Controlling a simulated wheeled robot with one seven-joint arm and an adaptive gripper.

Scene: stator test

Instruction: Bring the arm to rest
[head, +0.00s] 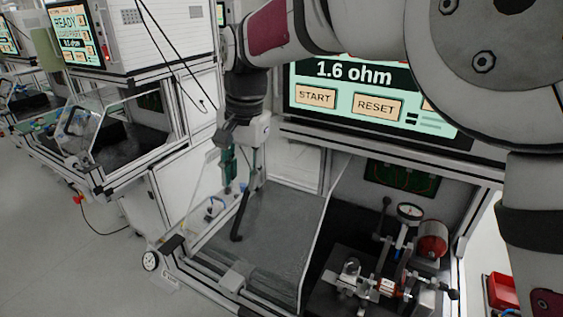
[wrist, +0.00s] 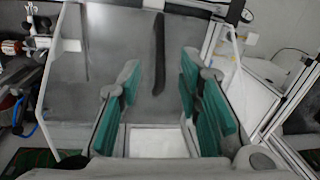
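My gripper (head: 240,170) hangs at the end of my arm in the head view, above the left part of the test station. In the wrist view its two green fingers (wrist: 160,105) stand wide apart with nothing between them. My arm arches across the top and right of the head view and hides part of the station's screen (head: 362,88). The visible part of the screen reads 1.6 ohm above START and RESET buttons. Below and beyond the gripper is a grey panel (head: 275,225) with a dark handle (head: 240,215); the handle also shows in the wrist view (wrist: 159,60).
A metal fixture (head: 385,285) with a dial gauge (head: 410,212) and a red cylinder (head: 432,240) stands right of the panel. A red bin (head: 502,291) is at the far right. Another station (head: 120,125) with a READY screen (head: 72,32) stands left. Open floor (head: 60,255) lies at lower left.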

